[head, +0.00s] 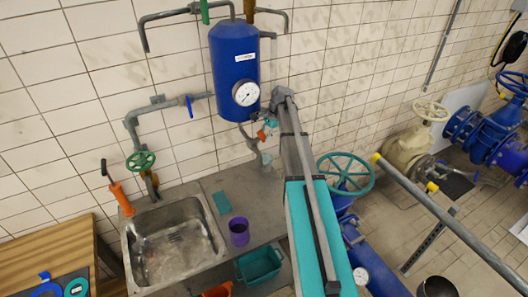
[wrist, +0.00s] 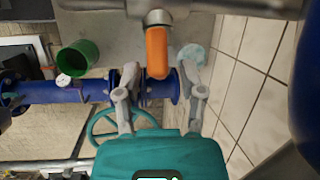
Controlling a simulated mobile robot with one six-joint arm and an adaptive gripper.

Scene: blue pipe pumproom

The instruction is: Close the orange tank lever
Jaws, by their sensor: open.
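The orange lever (wrist: 156,50) hangs from a metal valve fitting (wrist: 157,17) at the top middle of the wrist view. My gripper (wrist: 160,80) is open, with one finger on each side of the lever's line. The lever's lower end appears between or just beyond the fingertips; I cannot tell the depth or whether they touch. In the head view the lever (head: 261,135) is a small orange piece below the blue tank (head: 232,60), partly hidden by my arm. My gripper (head: 268,124) is beside it, mostly hidden there.
A pressure gauge (head: 246,93) is on the tank. Below are a metal sink (head: 173,243), a purple cup (head: 239,232) and a teal bin (head: 259,265). A teal handwheel (head: 345,173) and blue pipe stand to the right. The tiled wall is close behind.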

